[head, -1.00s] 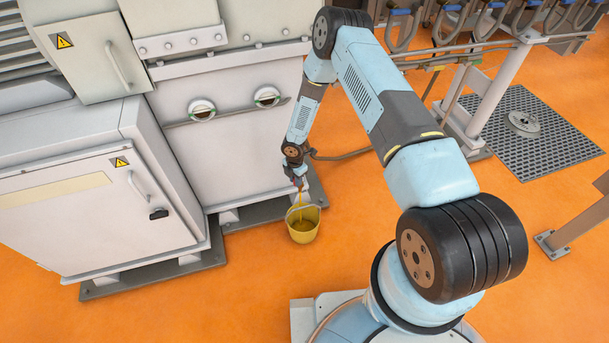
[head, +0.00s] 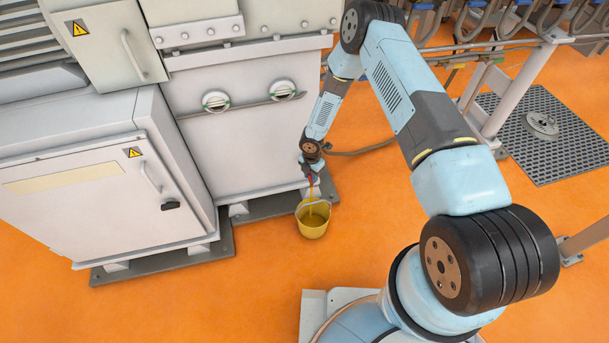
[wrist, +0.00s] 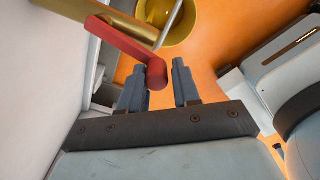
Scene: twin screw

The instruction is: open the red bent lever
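The red bent lever (wrist: 122,42) is in the wrist view, attached by a brass-coloured pipe (wrist: 70,22) at the upper left. Its rounded free end lies by my left finger, overlapping it in the picture. My gripper (wrist: 163,68) is open, with a gap between its two grey-blue fingers. I cannot tell whether either finger touches the lever. In the head view my gripper (head: 311,180) is low beside the machine's lower right corner. The lever shows there only as a small red spot (head: 309,181), mostly hidden by my wrist.
A yellow bucket (head: 314,226) stands on the orange floor below my gripper. A thin yellow strand shows above it. The white machine (head: 240,140) and grey cabinet (head: 90,215) stand to the left. A floor grating (head: 570,150) lies at the right. Front floor is clear.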

